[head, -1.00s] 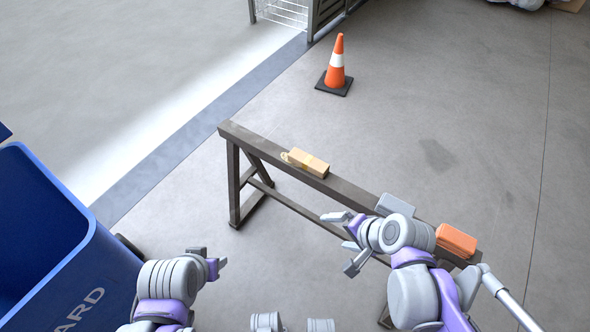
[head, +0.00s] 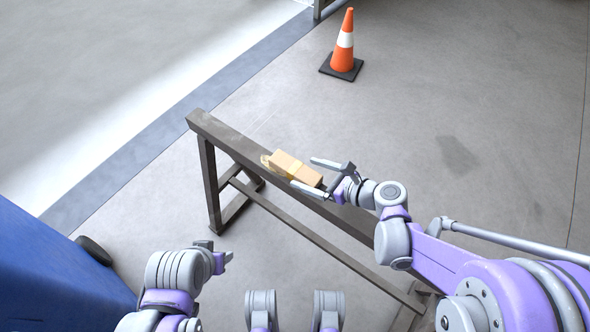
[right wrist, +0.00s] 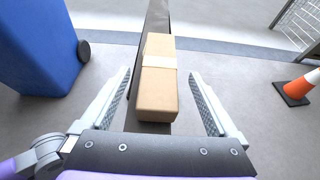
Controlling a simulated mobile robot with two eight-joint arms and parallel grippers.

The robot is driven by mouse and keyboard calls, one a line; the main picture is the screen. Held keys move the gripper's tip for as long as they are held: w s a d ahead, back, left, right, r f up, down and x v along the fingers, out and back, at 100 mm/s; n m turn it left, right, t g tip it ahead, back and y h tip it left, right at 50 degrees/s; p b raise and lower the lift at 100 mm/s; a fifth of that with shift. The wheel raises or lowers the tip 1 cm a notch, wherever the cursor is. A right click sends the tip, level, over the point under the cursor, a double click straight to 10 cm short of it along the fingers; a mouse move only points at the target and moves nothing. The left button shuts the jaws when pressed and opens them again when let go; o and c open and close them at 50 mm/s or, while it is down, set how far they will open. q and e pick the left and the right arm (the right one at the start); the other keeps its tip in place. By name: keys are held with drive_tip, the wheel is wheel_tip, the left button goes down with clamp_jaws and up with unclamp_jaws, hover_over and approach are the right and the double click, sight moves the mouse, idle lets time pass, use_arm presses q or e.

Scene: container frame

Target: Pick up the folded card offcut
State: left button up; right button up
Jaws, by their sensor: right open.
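The folded card offcut (head: 296,169) is a tan block with a paler band around it, lying on top of a dark narrow trestle beam (head: 232,139). My right gripper (head: 308,178) is open at its near right end, with one finger on each side of the beam. In the right wrist view the offcut (right wrist: 157,90) lies centred ahead between the two spread fingers, with a gap on both sides. My left gripper (head: 224,258) is at the lower left, away from the beam; its jaw opening is too small to judge.
A blue bin (head: 50,270) stands at the left, with a dark wheel (head: 94,250). An orange and white cone (head: 344,45) stands on the floor beyond the beam. The floor around the trestle is mostly clear.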

sight(300, 171)
drive_tip(key=b+x, duration=0.1)
drive_tip(key=x, duration=0.4)
drive_tip(key=shift+a, duration=0.15)
drive_tip(key=shift+c, duration=0.3)
drive_tip(key=c, duration=1.4)
drive_tip(key=shift+r, duration=0.1)
